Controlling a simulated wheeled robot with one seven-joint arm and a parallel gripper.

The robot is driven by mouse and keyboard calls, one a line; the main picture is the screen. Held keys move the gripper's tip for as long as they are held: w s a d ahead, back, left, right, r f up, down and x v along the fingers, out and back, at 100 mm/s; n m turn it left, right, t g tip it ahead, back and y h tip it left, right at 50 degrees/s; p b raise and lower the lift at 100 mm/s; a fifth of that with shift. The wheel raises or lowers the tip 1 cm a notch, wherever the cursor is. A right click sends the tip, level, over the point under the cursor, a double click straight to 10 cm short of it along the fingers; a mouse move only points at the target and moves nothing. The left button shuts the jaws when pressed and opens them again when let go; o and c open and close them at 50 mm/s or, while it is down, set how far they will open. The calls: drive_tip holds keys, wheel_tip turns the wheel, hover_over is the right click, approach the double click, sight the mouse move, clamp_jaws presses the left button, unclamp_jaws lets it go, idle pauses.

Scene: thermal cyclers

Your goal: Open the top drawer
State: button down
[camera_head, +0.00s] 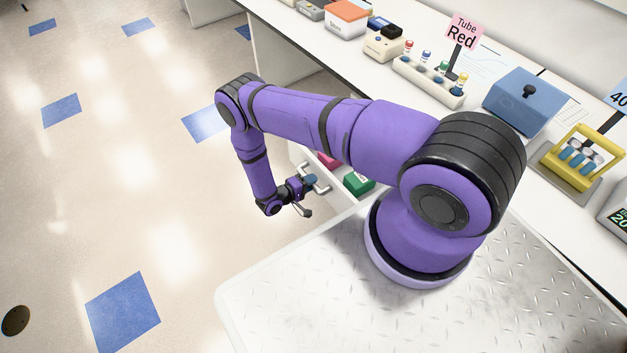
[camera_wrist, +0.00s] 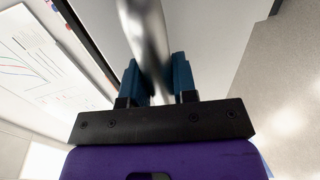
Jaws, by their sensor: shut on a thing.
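The top drawer (camera_head: 297,156) is a white drawer under the lab bench, pulled out so that its inside shows. A red-pink item and a green box (camera_head: 359,183) lie in it. Its metal bar handle (camera_head: 325,187) is on the drawer front; in the wrist view the silver handle (camera_wrist: 147,35) runs between the fingers. My gripper (camera_head: 309,181) is shut on the handle, with a blue finger on each side in the wrist view (camera_wrist: 155,80). My purple arm hides part of the drawer.
The bench top (camera_head: 395,85) holds a tube rack (camera_head: 428,82), a blue box (camera_head: 524,101), a yellow rack (camera_head: 580,158) and a pink "Tube Red" sign (camera_head: 464,30). The tiled floor (camera_head: 120,190) left of the drawer is clear.

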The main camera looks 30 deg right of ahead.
drive_tip(key=shift+w, duration=0.1)
drive_tip(key=c, duration=0.9)
unclamp_jaws()
drive_tip(key=shift+a, duration=0.1)
drive_tip(key=v, duration=1)
drive_tip(key=shift+a, duration=0.3)
